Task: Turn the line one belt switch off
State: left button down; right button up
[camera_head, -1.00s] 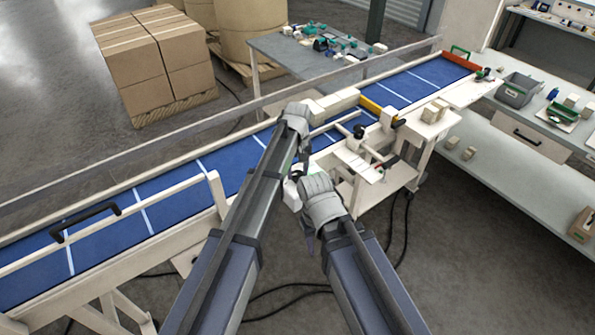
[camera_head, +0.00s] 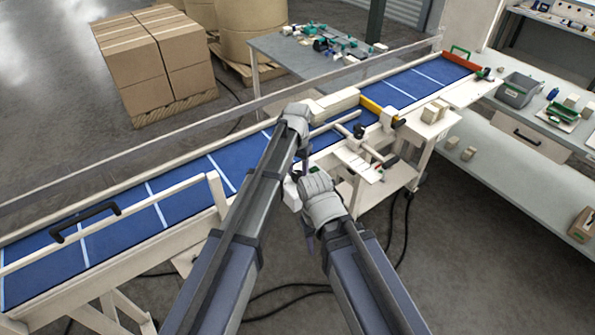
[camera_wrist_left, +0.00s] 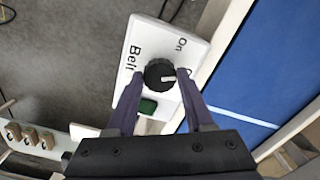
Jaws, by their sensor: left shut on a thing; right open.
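The belt switch is a white box (camera_wrist_left: 139,62) marked "Belt" and "On", with a round black knob (camera_wrist_left: 158,75) and a green button or lamp (camera_wrist_left: 147,106). The knob's white mark points right, toward one finger, with the word "On" up and to the right of it. My left gripper (camera_wrist_left: 160,82) is shut on the knob, one finger on each side. In the head view my left gripper (camera_head: 303,158) hangs beside the conveyor's near side, and the box (camera_head: 292,192) is partly hidden by my arms. My right gripper (camera_head: 309,242) is open and empty, lower down.
The blue conveyor belt (camera_head: 185,200) with white lines runs behind my arms, with a black handle (camera_head: 85,220) on its near rail. A white cart (camera_head: 388,180) with fittings stands right of my grippers. A grey workbench (camera_head: 500,165) is at right; stacked cartons (camera_head: 155,60) stand behind.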

aim_at(298, 174)
pick_arm(q)
jog(key=m, duration=0.4)
jog(key=shift+m, duration=0.4)
dwell(0.4)
jog(key=shift+c, duration=1.4)
grip_release()
jog(key=shift+r, duration=0.15)
notch_tip(298, 174, up, 8)
jog(key=p, duration=0.8)
jog(key=shift+f, duration=0.2)
